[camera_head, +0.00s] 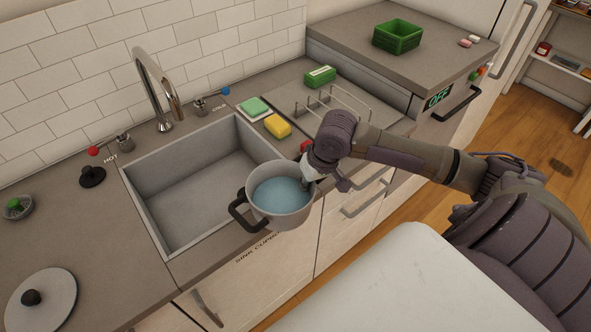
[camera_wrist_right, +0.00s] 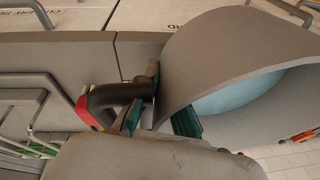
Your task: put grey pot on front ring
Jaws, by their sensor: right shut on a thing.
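The grey pot (camera_head: 282,208), with bluish liquid in it, is held upright over the front edge of the sink. Its black handle (camera_head: 238,212) on the left is free. My right gripper (camera_head: 308,180) is at the pot's right side, shut on it. In the right wrist view the fingers (camera_wrist_right: 158,112) are at the pot (camera_wrist_right: 215,50), by a black curved handle (camera_wrist_right: 115,95) with a red part. The exact grip is partly hidden. No front ring can be made out in either view. My left gripper is not in view.
The sink (camera_head: 195,190) is left of the pot, with a tap (camera_head: 158,90) behind. A yellow sponge (camera_head: 278,126), a green sponge (camera_head: 254,107) and a wire rack (camera_head: 335,105) are right of it. A green basket (camera_head: 397,37) stands on the raised unit marked OFF. A lid (camera_head: 42,302) lies front left.

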